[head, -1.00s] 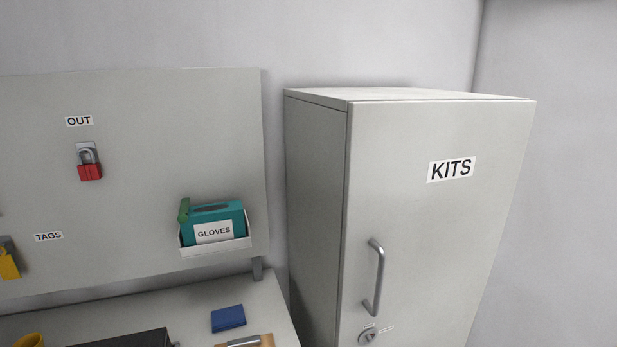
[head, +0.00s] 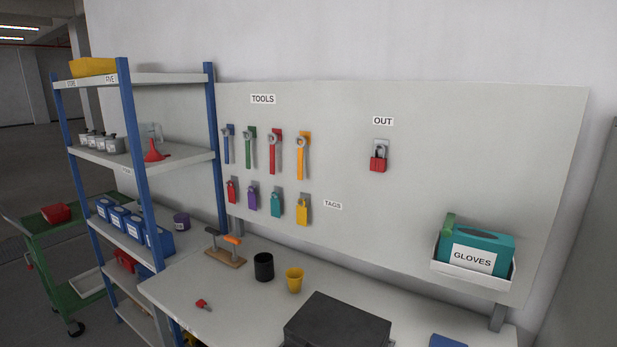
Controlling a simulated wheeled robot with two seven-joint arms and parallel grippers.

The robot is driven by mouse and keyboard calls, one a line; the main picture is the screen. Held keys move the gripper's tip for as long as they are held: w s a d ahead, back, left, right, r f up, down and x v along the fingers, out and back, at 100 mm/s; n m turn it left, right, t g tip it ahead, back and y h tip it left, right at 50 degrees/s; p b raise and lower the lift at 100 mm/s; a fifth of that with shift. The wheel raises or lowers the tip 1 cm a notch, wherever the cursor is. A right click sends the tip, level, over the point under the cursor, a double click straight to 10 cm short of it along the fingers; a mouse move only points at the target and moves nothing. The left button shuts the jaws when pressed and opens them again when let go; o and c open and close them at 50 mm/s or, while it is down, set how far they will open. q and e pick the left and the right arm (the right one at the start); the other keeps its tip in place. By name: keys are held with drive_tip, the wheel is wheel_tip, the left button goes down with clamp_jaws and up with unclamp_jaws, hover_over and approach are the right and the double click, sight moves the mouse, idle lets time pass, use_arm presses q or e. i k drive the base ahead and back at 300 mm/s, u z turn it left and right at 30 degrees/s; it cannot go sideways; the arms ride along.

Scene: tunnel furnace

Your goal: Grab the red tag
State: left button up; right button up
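The red tag (head: 232,190) hangs on the grey pegboard at the left end of the lower row, left of a purple tag (head: 251,199), a teal tag (head: 275,206) and a yellow tag (head: 302,211). A "TAGS" label (head: 333,205) is to the right of the row. The red tag looks unobstructed. Neither of my grippers shows in the head view.
A workbench (head: 222,287) below the board holds a black cup (head: 263,267), a yellow cup (head: 294,280), a dark case (head: 338,322) and a small red item (head: 203,305). A blue-post shelf (head: 135,150) and green cart (head: 50,250) stand left.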

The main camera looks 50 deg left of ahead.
sight(230, 190)
drive_tip(key=u, duration=1.9)
